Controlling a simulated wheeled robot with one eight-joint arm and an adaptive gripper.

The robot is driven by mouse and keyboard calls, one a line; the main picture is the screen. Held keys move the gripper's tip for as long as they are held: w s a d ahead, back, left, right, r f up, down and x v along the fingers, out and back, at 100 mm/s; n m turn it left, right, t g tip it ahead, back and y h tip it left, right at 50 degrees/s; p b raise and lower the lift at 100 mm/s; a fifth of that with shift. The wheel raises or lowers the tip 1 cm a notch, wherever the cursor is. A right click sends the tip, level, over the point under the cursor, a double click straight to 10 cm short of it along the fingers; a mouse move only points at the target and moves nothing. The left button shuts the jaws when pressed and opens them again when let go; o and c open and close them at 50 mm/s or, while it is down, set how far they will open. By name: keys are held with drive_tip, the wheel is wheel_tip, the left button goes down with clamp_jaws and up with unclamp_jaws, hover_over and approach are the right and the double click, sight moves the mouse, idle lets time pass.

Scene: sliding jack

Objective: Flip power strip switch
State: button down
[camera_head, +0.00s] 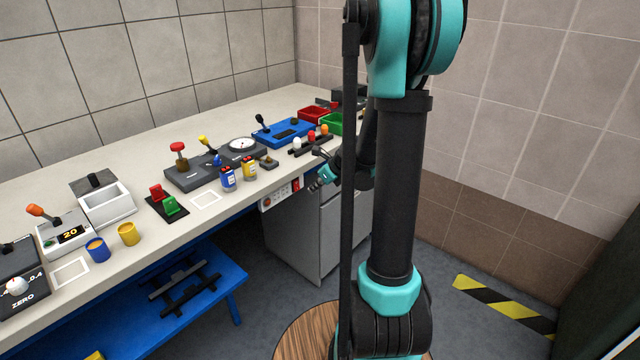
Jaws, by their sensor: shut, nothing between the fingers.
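A white power strip (283,194) is mounted on the front edge of the bench, left of my arm. It has dark sockets and a red switch (296,184) near its right end. My gripper (313,186) is shut and empty, just right of the red switch and pointing toward it. The gripper is small in the view, and I cannot tell whether it touches the strip. My arm hides the area to the right of the gripper. The switch's position is too small to read.
The bench top (250,115) carries levers, bottles, cups and bins. A grey cabinet (300,235) stands below the strip, and a blue lower shelf (180,285) lies at the left. A round wooden stool (305,335) is in front. Floor at right is mostly clear.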

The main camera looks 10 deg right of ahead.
sight(297, 187)
drive_tip(key=w+a+f, duration=0.2)
drive_tip(key=w+a, duration=0.1)
drive_tip(key=w, duration=0.1)
drive_tip(key=shift+w+a+f, duration=0.2)
drive_tip(key=shift+w+f, duration=0.1)
drive_tip(key=shift+w+a+f, duration=0.15)
drive_tip(key=shift+w, duration=0.1)
idle(0.5)
drive_tip(key=shift+r, duration=0.85)
